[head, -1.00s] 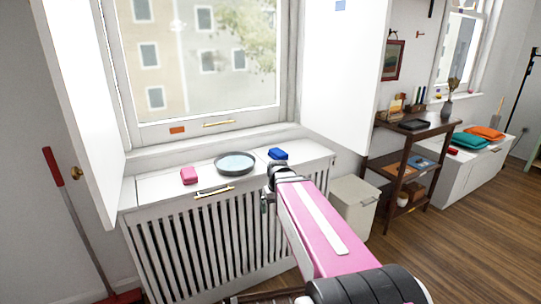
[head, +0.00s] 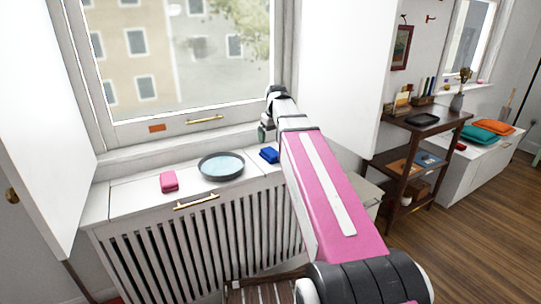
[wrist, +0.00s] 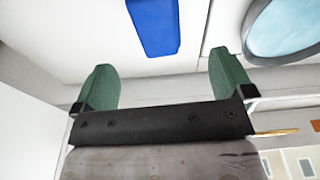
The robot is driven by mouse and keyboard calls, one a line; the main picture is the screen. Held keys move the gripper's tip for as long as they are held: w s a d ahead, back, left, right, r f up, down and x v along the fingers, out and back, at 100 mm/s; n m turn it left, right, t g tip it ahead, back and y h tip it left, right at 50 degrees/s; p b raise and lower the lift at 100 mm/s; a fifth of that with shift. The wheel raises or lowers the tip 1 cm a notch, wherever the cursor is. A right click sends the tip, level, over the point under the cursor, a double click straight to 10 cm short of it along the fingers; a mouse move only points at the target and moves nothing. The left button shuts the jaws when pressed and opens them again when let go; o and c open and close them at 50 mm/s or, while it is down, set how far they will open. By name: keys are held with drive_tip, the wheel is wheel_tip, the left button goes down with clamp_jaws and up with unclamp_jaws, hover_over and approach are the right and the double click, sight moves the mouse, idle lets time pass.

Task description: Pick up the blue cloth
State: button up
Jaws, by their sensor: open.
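The blue cloth (head: 269,155) is a small folded bundle on the white radiator cover (head: 130,192) under the window, right of the round dish. My gripper (head: 265,132) shows small in the head view, just above the cloth in the picture, with the pink arm reaching in from the lower right. In the wrist view the blue cloth (wrist: 153,27) lies at the top middle, beyond the green fingertips. The gripper (wrist: 163,62) is open there, with nothing between its fingers. It does not touch the cloth in that view.
A grey round dish (head: 221,166) with a pale blue inside sits left of the blue cloth, and a pink cloth (head: 169,182) lies farther left. White shutters (head: 345,75) stand on both sides of the window. A brown shelf (head: 412,150) stands to the right.

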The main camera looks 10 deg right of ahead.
sight(271, 151)
drive_tip(key=f, duration=0.4)
drive_tip(key=shift+w+a+f, duration=0.1)
drive_tip(key=shift+w, duration=0.2)
drive_tip(key=shift+w+f, duration=0.25)
drive_tip(key=shift+f, duration=0.6)
drive_tip(key=shift+w+f, duration=0.3)
drive_tip(key=shift+f, duration=0.6)
drive_tip(key=shift+w+f, duration=0.25)
drive_tip(key=shift+f, duration=0.6)
drive_tip(key=c, duration=1)
